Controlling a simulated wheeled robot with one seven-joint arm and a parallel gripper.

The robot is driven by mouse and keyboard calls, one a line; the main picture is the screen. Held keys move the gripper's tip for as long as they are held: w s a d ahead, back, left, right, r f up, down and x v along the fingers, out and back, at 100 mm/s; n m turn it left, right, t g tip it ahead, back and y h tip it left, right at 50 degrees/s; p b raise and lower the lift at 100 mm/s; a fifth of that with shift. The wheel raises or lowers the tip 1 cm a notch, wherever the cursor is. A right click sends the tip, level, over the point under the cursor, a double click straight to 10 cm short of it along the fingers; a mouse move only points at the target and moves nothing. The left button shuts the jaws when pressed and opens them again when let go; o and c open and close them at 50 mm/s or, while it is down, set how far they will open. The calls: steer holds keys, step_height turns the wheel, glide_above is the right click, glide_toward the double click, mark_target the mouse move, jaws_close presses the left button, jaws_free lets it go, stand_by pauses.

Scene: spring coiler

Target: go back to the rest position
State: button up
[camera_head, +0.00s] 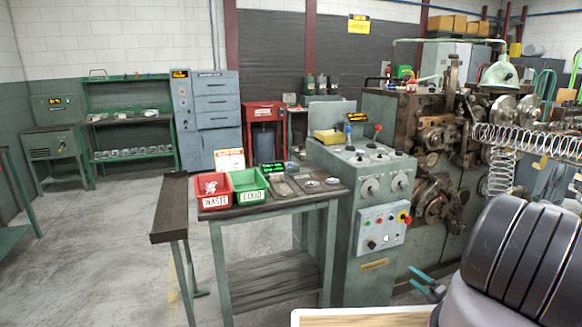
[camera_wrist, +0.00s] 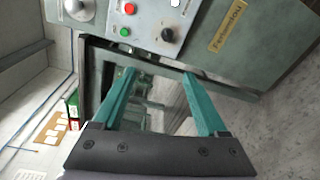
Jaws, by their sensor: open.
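My gripper (camera_wrist: 159,76) shows from behind in the wrist view, its two teal fingers apart with nothing held between them. In the head view my gripper (camera_head: 426,281) is low at the right, in front of the lower part of the green control cabinet (camera_head: 350,270). The cabinet's button panel (camera_wrist: 150,22) and nameplate (camera_wrist: 228,25) lie beyond the fingertips in the wrist view. My dark, rounded arm links fill the lower right of the head view and hide part of the machine base.
Left of the cabinet stands a work table (camera_head: 282,202) with a red waste bin (camera_head: 214,199) and a green good bin (camera_head: 250,197). The spring coiler (camera_head: 440,150) is behind the cabinet, with a coiled spring (camera_head: 530,142) at right. Open floor (camera_head: 100,250) lies left.

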steer(key=w+a+r+n+g+y, duration=0.25)
steer(key=r+n, duration=0.35)
steer(key=r, duration=0.4)
steer(key=w+a+r+n+g+y, duration=0.2)
steer(key=w+r+n+g+y, duration=0.15)
steer(key=r+n, duration=0.45)
steer(key=s+a+r+n+g+h, duration=0.1)
steer(key=s+a+r+n+g, duration=0.3)
steer(key=r, duration=0.8)
steer(key=a+r+n+g+h, duration=0.1)
steer(key=a+r+n+g, duration=0.35)
steer(key=r, duration=0.75)
steer(key=s+a+r+n+t+h, duration=0.1)
steer(key=s+a+r+n+h, duration=0.35)
steer(key=s+r+n, duration=0.45)
steer(key=s+a+r+n+t+h, duration=0.25)
steer(key=s+a+r+n, duration=0.3)
steer(key=s+r, duration=0.6)
steer(key=s+r+n+t+h, duration=0.2)
steer(key=s+r+n, duration=0.2)
steer(key=s, duration=0.5)
steer(key=shift+d+n, duration=0.4)
steer(key=shift+n, duration=0.2)
steer(key=shift+r, duration=0.1)
